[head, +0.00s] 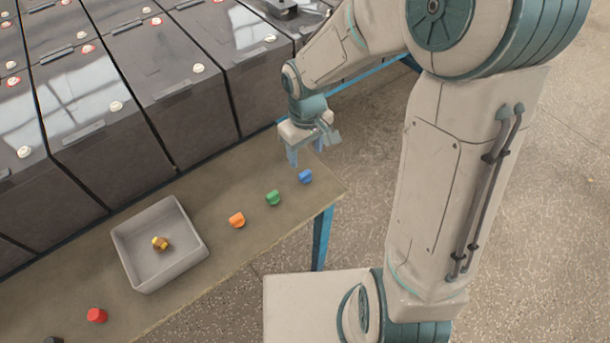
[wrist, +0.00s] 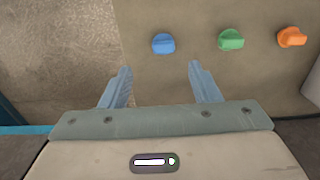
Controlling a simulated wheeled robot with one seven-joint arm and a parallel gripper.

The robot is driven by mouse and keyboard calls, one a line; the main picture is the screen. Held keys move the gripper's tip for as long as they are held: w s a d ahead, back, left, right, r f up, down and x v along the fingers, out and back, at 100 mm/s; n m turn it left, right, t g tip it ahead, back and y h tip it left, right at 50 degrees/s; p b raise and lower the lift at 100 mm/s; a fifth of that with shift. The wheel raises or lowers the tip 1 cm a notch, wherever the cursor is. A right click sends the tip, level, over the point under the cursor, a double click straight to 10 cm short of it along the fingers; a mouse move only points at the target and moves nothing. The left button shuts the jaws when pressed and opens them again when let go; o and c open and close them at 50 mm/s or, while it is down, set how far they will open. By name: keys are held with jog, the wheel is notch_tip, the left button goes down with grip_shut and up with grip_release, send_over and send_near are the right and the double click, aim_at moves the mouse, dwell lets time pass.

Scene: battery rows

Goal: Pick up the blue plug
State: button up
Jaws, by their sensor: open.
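The blue plug (head: 305,177) sits on the bench near its right end in the head view. In the wrist view the blue plug (wrist: 163,43) lies beyond my fingertips, roughly in line with the gap between them. My gripper (head: 306,156) is above the bench near the blue plug, fingers pointing down. In the wrist view my gripper (wrist: 160,72) is open, with nothing between the two fingers.
A green plug (head: 273,198) and an orange plug (head: 237,220) sit left of the blue one. A grey tray (head: 136,262) holds a yellow plug (head: 160,243). A red plug (head: 97,315) sits further left. Dark battery cases (head: 190,125) stand behind the bench (head: 240,246).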

aim_at(305, 173)
notch_tip(305, 173, down, 3)
jog(key=shift+f, duration=0.1)
jog(key=f, duration=0.3)
jog(key=f+b, duration=0.1)
jog(key=f, duration=0.1)
jog(key=shift+s+a+f, duration=0.1)
jog(key=shift+s, duration=0.2)
jog(key=c, duration=1.1)
